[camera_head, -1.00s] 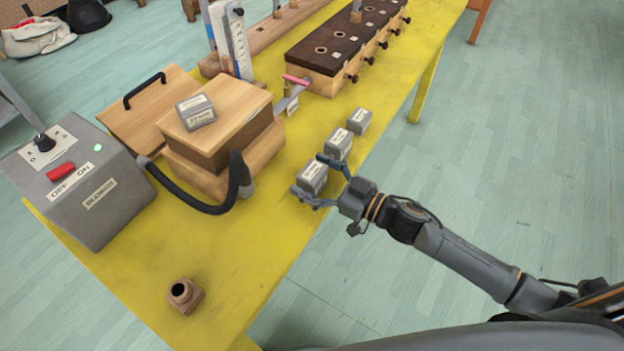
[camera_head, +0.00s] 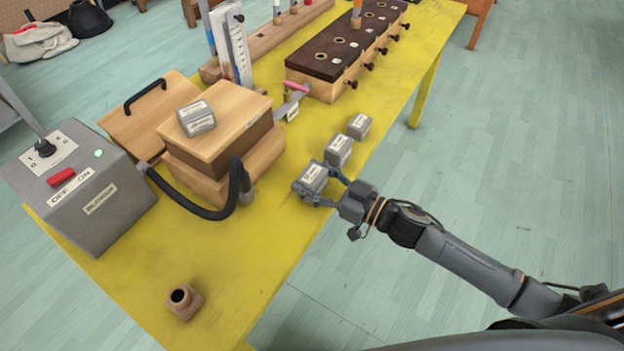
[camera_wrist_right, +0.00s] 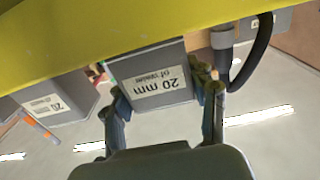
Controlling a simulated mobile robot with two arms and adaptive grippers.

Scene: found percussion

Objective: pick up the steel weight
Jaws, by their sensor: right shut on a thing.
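A small grey steel weight (camera_head: 309,182) with a white label sits on the yellow table, nearest in a row of similar blocks. My right gripper (camera_head: 322,187) is shut on it, with a finger on either side. In the right wrist view the weight (camera_wrist_right: 150,75) is between the fingers, and its label reads "20 mm of water". I cannot tell any gap between the weight and the table. A second steel weight (camera_head: 338,151) and a third (camera_head: 359,126) stand just behind it. Another grey weight (camera_head: 197,119) rests on the wooden box. My left gripper is not in view.
The wooden box (camera_head: 215,140) with a black hose (camera_head: 200,211) stands to the left. A grey switch box (camera_head: 85,190) is at far left. A small wooden block with a hole (camera_head: 184,301) is near the front. A dark-topped wooden chest (camera_head: 340,50) is behind.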

